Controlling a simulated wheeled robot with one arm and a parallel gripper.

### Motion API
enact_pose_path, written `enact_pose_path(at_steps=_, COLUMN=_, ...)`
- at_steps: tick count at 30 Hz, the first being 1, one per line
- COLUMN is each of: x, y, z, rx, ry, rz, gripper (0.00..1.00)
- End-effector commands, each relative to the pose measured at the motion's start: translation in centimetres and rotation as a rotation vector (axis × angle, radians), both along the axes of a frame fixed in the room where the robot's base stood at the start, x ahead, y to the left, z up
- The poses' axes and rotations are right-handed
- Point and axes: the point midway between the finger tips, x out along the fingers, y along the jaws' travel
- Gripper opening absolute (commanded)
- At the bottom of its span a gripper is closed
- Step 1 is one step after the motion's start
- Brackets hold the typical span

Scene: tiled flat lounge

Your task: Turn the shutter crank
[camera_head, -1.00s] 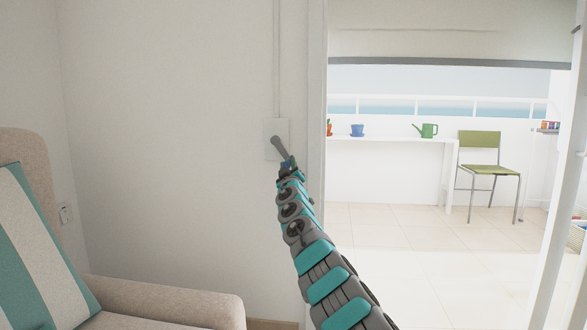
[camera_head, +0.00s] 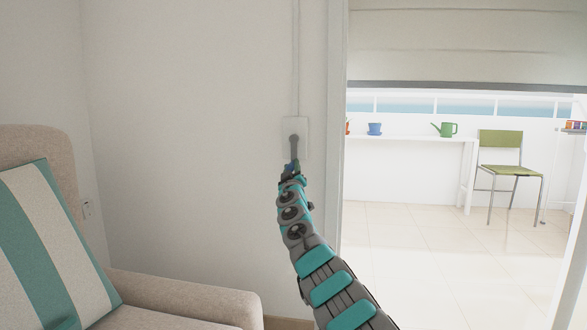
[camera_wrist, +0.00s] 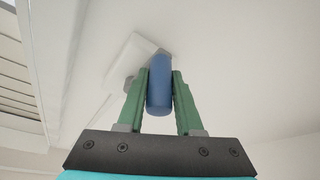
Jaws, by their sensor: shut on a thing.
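The shutter crank is a grey arm (camera_head: 295,146) on a pale wall plate (camera_head: 289,128), beside the door frame in the head view. The arm hangs down from the plate. Its blue handle (camera_wrist: 160,88) shows in the wrist view between the two green fingers of my gripper (camera_wrist: 160,82), which is shut on it. In the head view my gripper (camera_head: 291,168) covers most of the handle. The shutter (camera_head: 460,45) is partly lowered over the top of the opening, with a dark bottom edge.
A beige armchair (camera_head: 180,296) with a striped cushion (camera_head: 45,250) stands at the lower left. Through the opening on the right are a white table (camera_head: 410,138) with a green watering can (camera_head: 445,129) and a blue pot (camera_head: 375,129), and a green chair (camera_head: 505,165). The tiled floor there is clear.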

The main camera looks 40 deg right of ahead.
Motion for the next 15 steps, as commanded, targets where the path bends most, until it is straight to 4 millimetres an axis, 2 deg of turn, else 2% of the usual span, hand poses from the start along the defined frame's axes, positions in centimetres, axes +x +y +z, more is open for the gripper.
enact_pose_path(at_steps=1, x=0.40, y=0.55, z=-0.08, rx=-0.003, ry=0.003, rz=0.009, gripper=0.00)
enact_pose_path(at_steps=12, x=0.42, y=0.59, z=-0.10, rx=-0.003, ry=0.004, rz=0.009, gripper=0.00)
enact_pose_path(at_steps=13, x=0.42, y=0.59, z=-0.09, rx=-0.003, ry=0.004, rz=0.009, gripper=0.35)
enact_pose_path(at_steps=15, x=0.39, y=0.57, z=-0.08, rx=-0.003, ry=0.004, rz=0.009, gripper=0.43)
